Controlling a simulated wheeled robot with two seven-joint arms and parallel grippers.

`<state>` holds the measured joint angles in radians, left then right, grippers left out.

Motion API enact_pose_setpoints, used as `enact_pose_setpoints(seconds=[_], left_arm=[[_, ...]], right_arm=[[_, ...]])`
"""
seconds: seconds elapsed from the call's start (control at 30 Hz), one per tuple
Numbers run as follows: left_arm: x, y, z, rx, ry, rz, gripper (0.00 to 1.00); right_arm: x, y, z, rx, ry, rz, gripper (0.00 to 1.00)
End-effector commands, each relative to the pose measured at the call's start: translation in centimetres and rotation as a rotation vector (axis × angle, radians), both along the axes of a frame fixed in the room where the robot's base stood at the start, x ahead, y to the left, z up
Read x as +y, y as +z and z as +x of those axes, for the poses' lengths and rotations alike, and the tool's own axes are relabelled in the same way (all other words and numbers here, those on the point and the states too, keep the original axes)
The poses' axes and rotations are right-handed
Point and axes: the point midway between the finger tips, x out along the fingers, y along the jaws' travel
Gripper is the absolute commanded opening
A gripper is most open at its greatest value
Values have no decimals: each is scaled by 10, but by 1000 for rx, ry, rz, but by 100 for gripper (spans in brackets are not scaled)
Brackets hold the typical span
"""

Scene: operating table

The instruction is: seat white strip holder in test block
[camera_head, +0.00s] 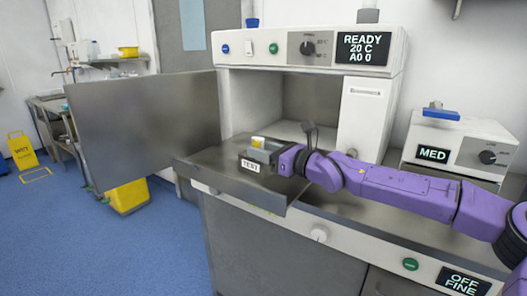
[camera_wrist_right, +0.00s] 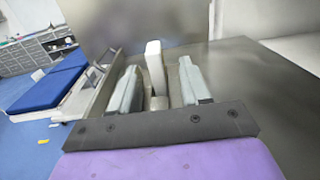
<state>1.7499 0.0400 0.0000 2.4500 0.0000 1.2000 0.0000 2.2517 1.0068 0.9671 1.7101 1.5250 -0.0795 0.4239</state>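The grey test block (camera_head: 263,156) with a "TEST" label sits on the pulled-out metal tray. The small white strip holder (camera_head: 258,142), with some yellow on it, stands upright at the block. It also shows in the right wrist view (camera_wrist_right: 154,60) as a white upright piece between the finger pads. My right gripper (camera_wrist_right: 158,82) is open around the holder, with a gap visible on each side. In the head view, my purple right arm reaches the block from the right. The holder's lower end is hidden, so I cannot tell how deep it sits. My left gripper is not in view.
The metal tray (camera_head: 225,173) projects from the white cabinet (camera_head: 310,52) reading "READY 20 C". Its large open door (camera_head: 145,125) stands left of the tray. A "MED" device (camera_head: 460,145) stands on the right. A thin dark-headed upright piece (camera_head: 310,128) rises behind my wrist.

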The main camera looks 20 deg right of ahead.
Motion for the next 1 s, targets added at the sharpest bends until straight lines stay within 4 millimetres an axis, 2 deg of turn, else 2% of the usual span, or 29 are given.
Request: enact_pose_setpoints(seconds=[0.17, 0.33, 0.5, 0.6, 0.73, 1.0], left_arm=[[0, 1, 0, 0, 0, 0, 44], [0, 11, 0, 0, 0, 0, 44], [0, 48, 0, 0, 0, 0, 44], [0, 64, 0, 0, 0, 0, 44], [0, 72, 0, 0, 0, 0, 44], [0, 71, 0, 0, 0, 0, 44]], right_arm=[[-1, -4, -2, 8, 1, -3, 48], [-19, 0, -26, 6, -1, 2, 48], [-45, 8, -62, 5, -4, 2, 48], [-54, 7, -75, 4, -4, 0, 48], [-60, 2, -84, 2, -1, 0, 48], [-61, -3, -87, 3, 0, 0, 48]])
